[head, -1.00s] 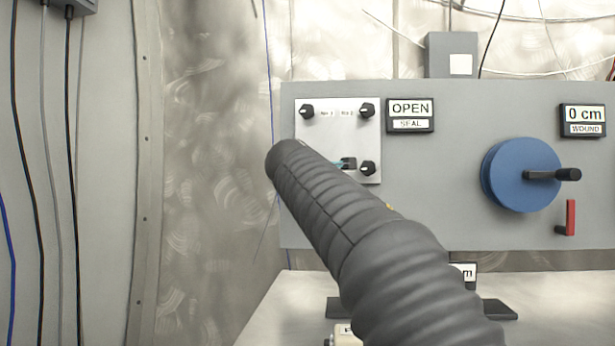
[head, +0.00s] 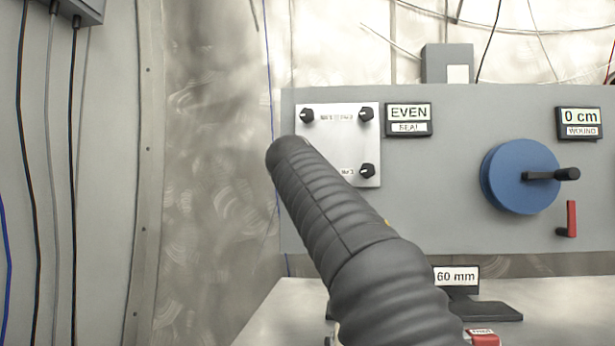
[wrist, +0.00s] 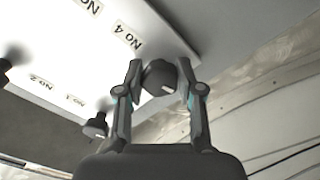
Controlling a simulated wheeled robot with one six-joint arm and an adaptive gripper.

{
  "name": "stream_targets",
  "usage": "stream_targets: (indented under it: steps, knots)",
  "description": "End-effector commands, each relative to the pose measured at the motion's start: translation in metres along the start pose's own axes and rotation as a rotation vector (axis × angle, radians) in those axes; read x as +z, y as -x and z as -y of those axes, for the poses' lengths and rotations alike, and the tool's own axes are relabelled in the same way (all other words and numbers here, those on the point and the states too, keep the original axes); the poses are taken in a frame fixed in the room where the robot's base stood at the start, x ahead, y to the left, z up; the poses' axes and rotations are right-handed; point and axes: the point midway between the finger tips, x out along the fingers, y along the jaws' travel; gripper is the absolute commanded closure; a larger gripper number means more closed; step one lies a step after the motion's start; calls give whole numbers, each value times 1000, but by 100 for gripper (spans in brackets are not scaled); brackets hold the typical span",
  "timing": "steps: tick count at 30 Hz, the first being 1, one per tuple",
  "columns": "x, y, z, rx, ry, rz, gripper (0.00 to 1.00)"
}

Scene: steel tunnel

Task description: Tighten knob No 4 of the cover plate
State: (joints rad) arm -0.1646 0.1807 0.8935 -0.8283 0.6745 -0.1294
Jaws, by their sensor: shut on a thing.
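The cover plate (head: 350,150) is a pale square on the grey panel, with dark knobs at its two upper corners and its lower right corner in the head view. Its lower left corner is hidden behind my arm. In the wrist view, knob No 4 (wrist: 160,80) is dark with a white mark and sits by the printed label "No 4" (wrist: 128,36). My gripper (wrist: 160,72) is shut on this knob, one finger on each side. Knob No 1 (wrist: 95,126) shows further off. The seal display (head: 408,113) reads "EVEN".
A blue wheel (head: 521,177) with a black crank, a red lever (head: 571,218) and a "0 cm" wound display (head: 579,122) are on the panel's right. A "60 mm" display (head: 457,277) stands on the bench below. Cables hang on the left wall.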

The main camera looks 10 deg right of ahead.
Motion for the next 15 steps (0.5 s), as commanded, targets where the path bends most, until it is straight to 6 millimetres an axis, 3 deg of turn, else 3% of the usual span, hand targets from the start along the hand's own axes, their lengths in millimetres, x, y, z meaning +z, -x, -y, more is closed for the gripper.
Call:
stream_targets:
  steps: [15]
  knots:
    - [1, -1, 1, -2, -94, 4, 98]
